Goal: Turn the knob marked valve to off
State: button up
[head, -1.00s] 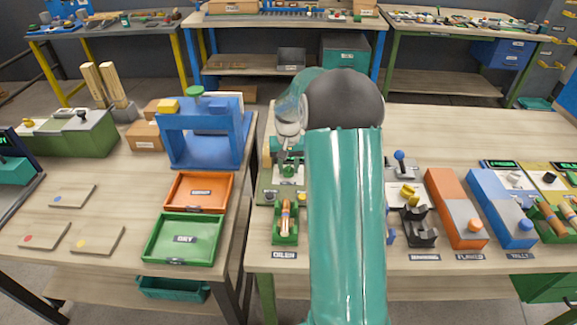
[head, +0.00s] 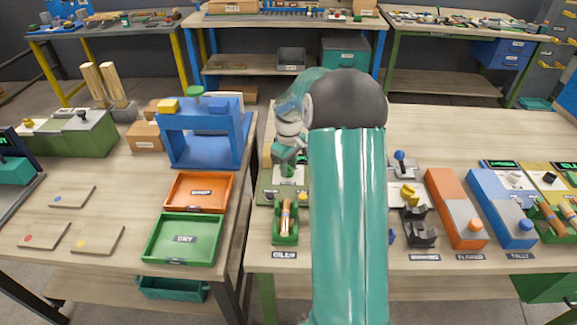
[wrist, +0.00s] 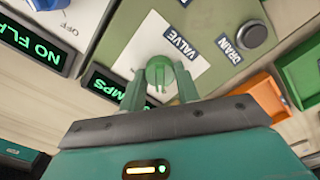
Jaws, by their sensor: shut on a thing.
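The green knob (wrist: 160,72) marked valve sits on a white plate (wrist: 148,40) on an olive-green panel (wrist: 225,22) in the wrist view. The VALVE label (wrist: 180,42) is beside it and appears upside down. My gripper (wrist: 160,82) has a finger on each side of the knob and is shut on it. Which mark the knob points to is not clear. In the head view my gripper (head: 287,165) is over the panel at the left end of the right-hand bench, and the knob is mostly hidden there.
A dark knob (wrist: 252,34) labelled DRAIN is close by on the same panel. Lit displays (wrist: 103,84) stand near the panel's edge. In the head view a green tray (head: 286,238) with wooden pieces lies in front, and a blue press frame (head: 205,150) stands left.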

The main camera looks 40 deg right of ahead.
jog(key=shift+n, duration=0.5)
jog(key=o, duration=1)
jog(key=shift+r, duration=0.15)
notch_tip(320, 180, up, 14)
jog(key=shift+f, duration=0.2)
